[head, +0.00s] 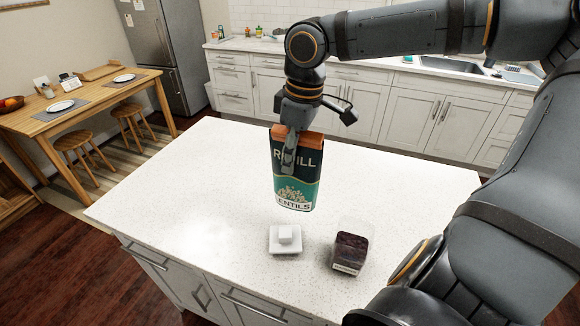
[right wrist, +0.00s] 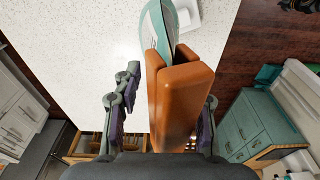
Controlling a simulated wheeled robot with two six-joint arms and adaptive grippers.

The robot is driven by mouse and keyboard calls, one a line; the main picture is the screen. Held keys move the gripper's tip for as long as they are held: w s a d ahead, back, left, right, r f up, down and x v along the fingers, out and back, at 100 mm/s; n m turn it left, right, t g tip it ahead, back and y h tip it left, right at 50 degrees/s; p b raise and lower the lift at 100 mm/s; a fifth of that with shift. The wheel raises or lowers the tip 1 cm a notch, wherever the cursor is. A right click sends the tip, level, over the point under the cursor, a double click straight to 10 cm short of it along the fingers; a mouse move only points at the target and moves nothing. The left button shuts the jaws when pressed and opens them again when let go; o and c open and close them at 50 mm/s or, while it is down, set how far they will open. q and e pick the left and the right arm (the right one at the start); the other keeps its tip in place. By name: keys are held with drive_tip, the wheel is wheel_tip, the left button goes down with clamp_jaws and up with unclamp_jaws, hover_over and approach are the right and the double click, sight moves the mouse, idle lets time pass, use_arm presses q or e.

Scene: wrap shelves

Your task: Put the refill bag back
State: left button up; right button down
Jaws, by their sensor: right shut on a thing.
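The refill bag (head: 297,187) is dark green and teal with an orange top band and lettering that reads REFILL and LENTILS. It hangs upright over the white island counter; I cannot tell whether its base touches. My right gripper (head: 291,140) is shut on its orange top from above. In the right wrist view, the orange top (right wrist: 181,95) lies between the fingers of the right gripper (right wrist: 168,95), with the teal bag (right wrist: 161,28) beyond it. My left gripper is not in view.
On the island counter (head: 180,190), a square white lid with a knob (head: 284,240) lies beside an open clear container of dark contents (head: 350,252). The counter's left side is clear. A wooden table (head: 95,93) with stools stands at the left; white cabinets (head: 405,110) line the back.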

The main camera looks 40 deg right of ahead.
drive_tip(key=w+d+f, duration=0.4)
drive_tip(key=w+f, duration=0.3)
drive_tip(key=f, duration=0.3)
drive_tip(key=shift+d+f+p, duration=0.2)
drive_tip(key=shift+d+p, duration=0.15)
drive_tip(key=shift+p, duration=0.1)
drive_tip(key=shift+s+f, duration=0.1)
drive_tip(key=c, duration=0.8)
unclamp_jaws()
drive_tip(key=shift+o, duration=0.2)
